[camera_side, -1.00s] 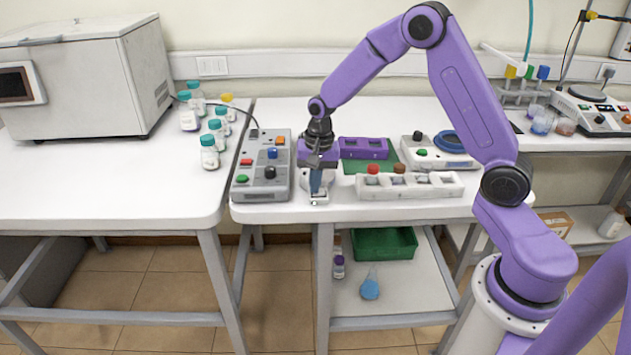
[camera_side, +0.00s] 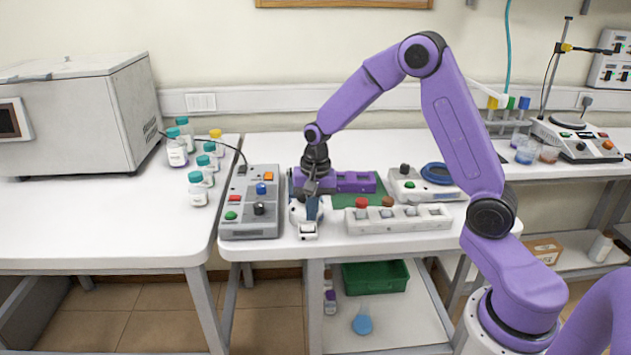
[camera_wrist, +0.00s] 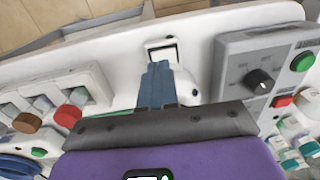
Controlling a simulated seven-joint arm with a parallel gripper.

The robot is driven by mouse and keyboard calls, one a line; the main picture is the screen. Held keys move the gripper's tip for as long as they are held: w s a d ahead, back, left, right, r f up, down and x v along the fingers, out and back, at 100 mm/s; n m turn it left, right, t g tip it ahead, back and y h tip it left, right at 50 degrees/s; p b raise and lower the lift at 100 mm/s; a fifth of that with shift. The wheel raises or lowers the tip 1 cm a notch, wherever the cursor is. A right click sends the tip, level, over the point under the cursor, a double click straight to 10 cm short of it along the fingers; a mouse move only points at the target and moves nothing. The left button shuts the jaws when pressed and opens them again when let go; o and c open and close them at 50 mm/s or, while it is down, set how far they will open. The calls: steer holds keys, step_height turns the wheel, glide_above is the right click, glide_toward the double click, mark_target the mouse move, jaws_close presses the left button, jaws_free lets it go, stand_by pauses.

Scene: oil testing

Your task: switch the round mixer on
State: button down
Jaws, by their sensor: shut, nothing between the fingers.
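The round mixer (camera_side: 298,212) is a small white rounded device near the front edge of the bench, partly hidden by my gripper in the side view. It also shows in the wrist view (camera_wrist: 187,88). My gripper (camera_side: 312,217) points down over the mixer. Its blue fingers (camera_wrist: 157,68) are shut together and empty, with their tips beside the switch. I cannot tell whether they touch it, or which way the rocker is set.
A grey control box (camera_side: 250,205) with coloured buttons and a black knob stands close on the left. A white rack (camera_side: 420,220) with red- and brown-capped items is close on the right.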

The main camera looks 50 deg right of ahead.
mark_target(311, 227)
step_height(311, 227, up, 12)
steer(key=s+d, duration=0.1)
steer(key=shift+f, duration=0.15)
stand_by(0.4)
steer(key=shift+w+a, duration=0.5)
steer(key=shift+w, duration=0.1)
steer(key=f, duration=0.9)
steer(key=w+a+f, duration=0.1)
steer(key=f, duration=0.3)
steer(key=shift+w+a+f, duration=0.1)
steer(key=shift+f, duration=0.3)
